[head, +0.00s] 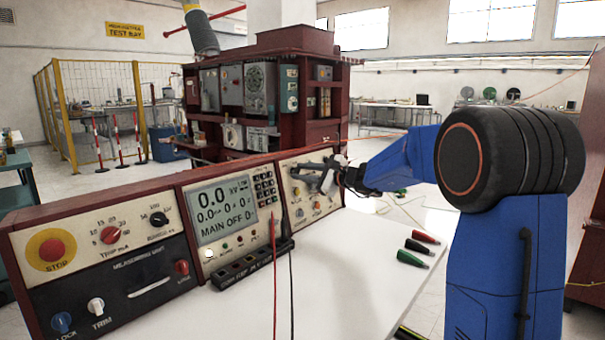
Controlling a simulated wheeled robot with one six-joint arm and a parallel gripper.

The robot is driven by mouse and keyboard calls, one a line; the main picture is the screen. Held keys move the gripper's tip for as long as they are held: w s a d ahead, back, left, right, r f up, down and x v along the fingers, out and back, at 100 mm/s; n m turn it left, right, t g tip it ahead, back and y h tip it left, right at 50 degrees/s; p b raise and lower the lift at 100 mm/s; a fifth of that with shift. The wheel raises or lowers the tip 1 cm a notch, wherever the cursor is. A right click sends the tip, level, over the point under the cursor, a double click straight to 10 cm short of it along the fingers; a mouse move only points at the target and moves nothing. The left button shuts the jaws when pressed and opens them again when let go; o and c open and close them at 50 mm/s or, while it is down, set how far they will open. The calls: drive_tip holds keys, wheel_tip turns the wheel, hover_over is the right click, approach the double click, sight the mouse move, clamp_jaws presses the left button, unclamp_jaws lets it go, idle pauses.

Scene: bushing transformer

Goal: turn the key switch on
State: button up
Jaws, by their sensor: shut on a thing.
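My gripper (326,178) is at the right-hand panel (297,206) of the red-framed test console. It is shut on the key switch at the panel face. The gripper hides the key switch, so I cannot make out the key's angle. The console's display (224,211) reads 0.0 kV and "MAIN OFF". My blue arm reaches in from the right.
A red stop button (52,249) on a yellow plate and several knobs are on the left panel. A black terminal strip (252,264) with red and black leads lies before the console. Red, black and green plugs (416,246) lie on the white tabletop (360,290).

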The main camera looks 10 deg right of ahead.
drive_tip(key=shift+f, duration=0.15)
drive_tip(key=o, duration=1)
drive_tip(key=shift+o, duration=0.2)
drive_tip(key=shift+s+d, duration=0.1)
drive_tip(key=v, duration=1.7)
drive_tip(key=shift+s+d, duration=0.1)
drive_tip(key=shift+d, duration=0.1)
